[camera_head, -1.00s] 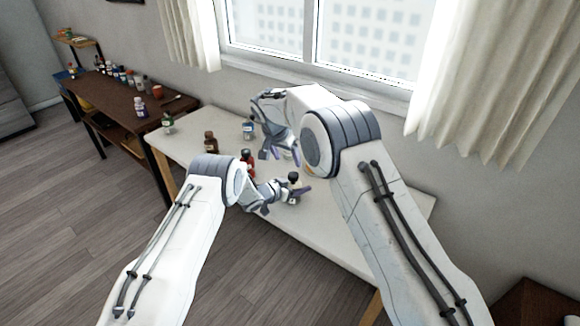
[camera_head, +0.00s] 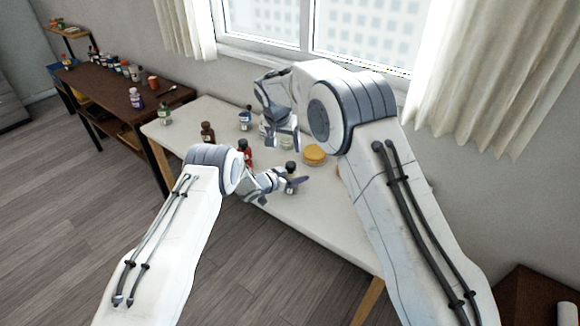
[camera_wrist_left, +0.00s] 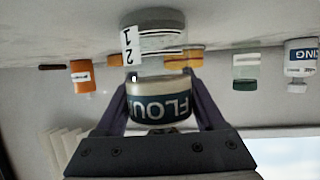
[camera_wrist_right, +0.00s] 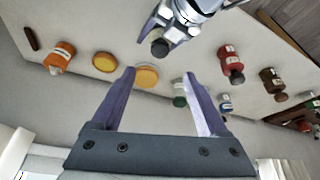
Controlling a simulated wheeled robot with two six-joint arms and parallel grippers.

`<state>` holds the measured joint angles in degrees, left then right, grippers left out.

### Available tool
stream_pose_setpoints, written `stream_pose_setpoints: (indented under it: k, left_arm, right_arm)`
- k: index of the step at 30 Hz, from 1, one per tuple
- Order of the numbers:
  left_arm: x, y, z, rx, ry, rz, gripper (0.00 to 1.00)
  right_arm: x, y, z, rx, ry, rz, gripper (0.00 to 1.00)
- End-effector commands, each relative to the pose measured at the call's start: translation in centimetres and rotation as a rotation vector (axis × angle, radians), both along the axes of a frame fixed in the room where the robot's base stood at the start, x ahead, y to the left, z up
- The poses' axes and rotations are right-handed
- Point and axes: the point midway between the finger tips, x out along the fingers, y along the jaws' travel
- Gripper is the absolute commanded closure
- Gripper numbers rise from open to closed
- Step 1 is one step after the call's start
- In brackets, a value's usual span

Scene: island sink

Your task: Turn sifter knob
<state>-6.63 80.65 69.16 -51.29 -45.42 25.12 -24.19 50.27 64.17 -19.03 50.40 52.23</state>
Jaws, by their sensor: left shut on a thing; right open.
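A small container labelled FLOUR (camera_wrist_left: 163,108) sits between the fingers of my left gripper (camera_head: 291,184), which is shut on it. Its dark top (camera_head: 291,165) shows in the head view and also in the right wrist view (camera_wrist_right: 159,48). In the upside-down left wrist view, a grey cylinder marked 1 and 2 (camera_wrist_left: 162,42) lines up with the container on its table side. I cannot tell whether they are joined, or which part is the sifter knob. My right gripper (camera_wrist_right: 158,74) is open and empty, behind the container, facing the table.
A red bottle (camera_head: 244,152) and a brown bottle (camera_head: 208,132) stand left of my grippers. A yellow round item (camera_head: 314,152), an orange jar (camera_wrist_right: 59,58) and a green-based jar (camera_wrist_right: 180,93) are nearby. The front of the pale table (camera_head: 330,215) is clear.

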Motion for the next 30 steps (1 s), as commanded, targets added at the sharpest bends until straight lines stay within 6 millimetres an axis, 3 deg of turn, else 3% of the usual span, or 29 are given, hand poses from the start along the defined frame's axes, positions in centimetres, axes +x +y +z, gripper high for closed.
stream_pose_setpoints:
  k: [8,21,30]
  left_arm:
    - [0.0,0.0,0.0,0.000,0.000,0.000,0.91]
    - [0.0,0.0,0.0,0.000,0.000,0.000,0.91]
    - [0.0,0.0,0.0,0.000,0.000,0.000,0.91]
  right_arm:
    - [0.1,-0.8,-1.0,-0.002,-0.006,0.142,0.23]
    - [3.2,-1.4,-8.5,-0.002,-0.006,0.140,0.23]
    - [4.2,-1.5,-11.0,-0.001,-0.008,0.141,0.23]
